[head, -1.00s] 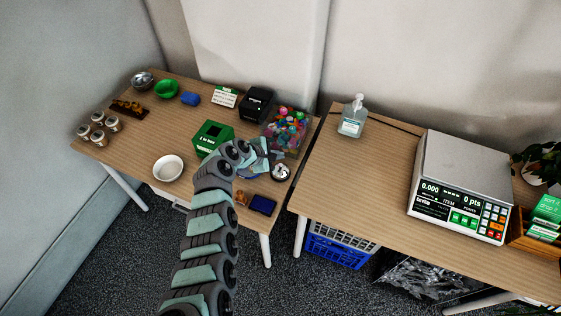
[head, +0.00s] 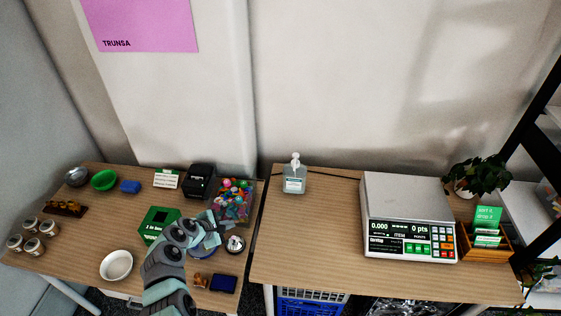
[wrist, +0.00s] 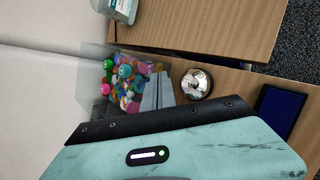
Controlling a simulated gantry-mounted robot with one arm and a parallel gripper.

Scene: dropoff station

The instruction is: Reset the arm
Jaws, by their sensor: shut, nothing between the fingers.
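My arm reaches up from the bottom of the head view over the left wooden table (head: 75,235). My gripper (head: 212,226) is above that table's right part, between a green box (head: 159,222) and a silver bell (head: 235,244). The wrist view shows its two grey fingers (wrist: 157,92) together, with nothing held. There, the clear bin of colourful pieces (wrist: 125,88) lies beyond and left of the fingers, and the bell (wrist: 196,84) lies to their right. The forearm and wrist hide part of the table.
A dark blue tablet (head: 223,284) lies near the front edge. A white bowl (head: 116,265) and several jars (head: 33,236) are left. A black printer (head: 200,180) stands behind. The right table holds a sanitizer bottle (head: 294,176) and a scale (head: 408,217). A gap separates the tables.

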